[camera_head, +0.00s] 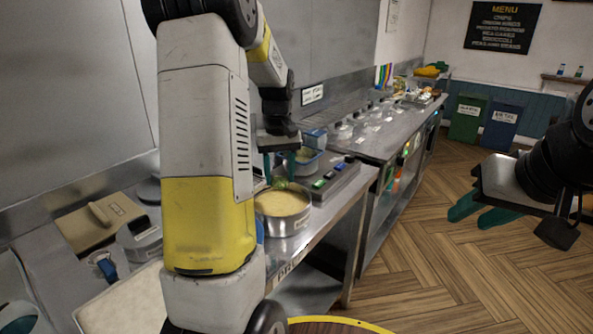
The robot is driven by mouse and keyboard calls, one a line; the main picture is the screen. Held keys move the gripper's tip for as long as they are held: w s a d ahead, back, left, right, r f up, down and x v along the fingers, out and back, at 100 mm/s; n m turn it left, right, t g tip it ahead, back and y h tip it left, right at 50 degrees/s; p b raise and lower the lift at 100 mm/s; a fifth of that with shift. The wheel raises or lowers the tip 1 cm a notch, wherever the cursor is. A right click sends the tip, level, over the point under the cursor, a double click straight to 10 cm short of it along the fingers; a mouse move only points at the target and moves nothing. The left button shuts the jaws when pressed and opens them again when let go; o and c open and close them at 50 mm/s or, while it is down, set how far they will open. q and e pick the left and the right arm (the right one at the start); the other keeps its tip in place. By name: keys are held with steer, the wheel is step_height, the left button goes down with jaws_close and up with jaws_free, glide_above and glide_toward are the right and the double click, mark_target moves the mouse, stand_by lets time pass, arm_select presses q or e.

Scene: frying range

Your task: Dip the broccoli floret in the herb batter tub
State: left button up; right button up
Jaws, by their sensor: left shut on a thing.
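My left gripper (279,168) points down above the counter, with teal fingers shut on the small green broccoli floret (280,184). The floret is at the fingertips, over the far part of a round metal tub (284,226) filled with pale yellow batter (278,203). I cannot tell whether the floret touches the batter. Part of the tub's left side is hidden by my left arm. My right gripper (482,212) is at the right, over the wood floor, away from the counter. Its teal fingers are apart and hold nothing.
A beige board (100,222) lies at the left. A long counter with several pans (367,122) runs back. The floor at right is clear.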

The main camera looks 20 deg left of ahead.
arm_select(q)
steer(key=shift+r, duration=1.5)
steer(key=shift+s, duration=0.1)
